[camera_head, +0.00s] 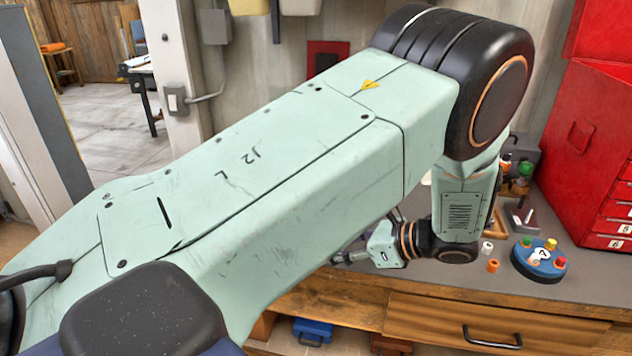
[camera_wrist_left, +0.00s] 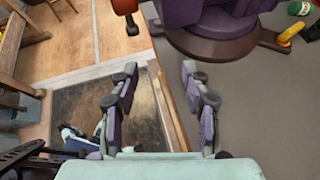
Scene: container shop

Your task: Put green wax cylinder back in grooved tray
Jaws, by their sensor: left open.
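A small green cylinder (camera_head: 526,241) is on a round blue base (camera_head: 540,272) on the bench at the right in the head view, beside yellow, red and white pieces. I cannot tell whether it is the wax one. I cannot make out a grooved tray in either view; my left arm covers much of the bench. My left gripper (camera_head: 345,257) is at the bench's front edge, partly hidden behind my arm, well left of the blue base. In the wrist view the left gripper (camera_wrist_left: 158,72) is open and empty, its fingers straddling the bench edge. My right gripper is not in view.
A white piece (camera_head: 487,247) and an orange piece (camera_head: 493,266) lie loose left of the blue base. A red cabinet (camera_head: 585,140) stands at the right. A purple round-based fixture (camera_wrist_left: 215,40) is ahead of the gripper. Grey bench top (camera_wrist_left: 260,110) is clear right of the fingers.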

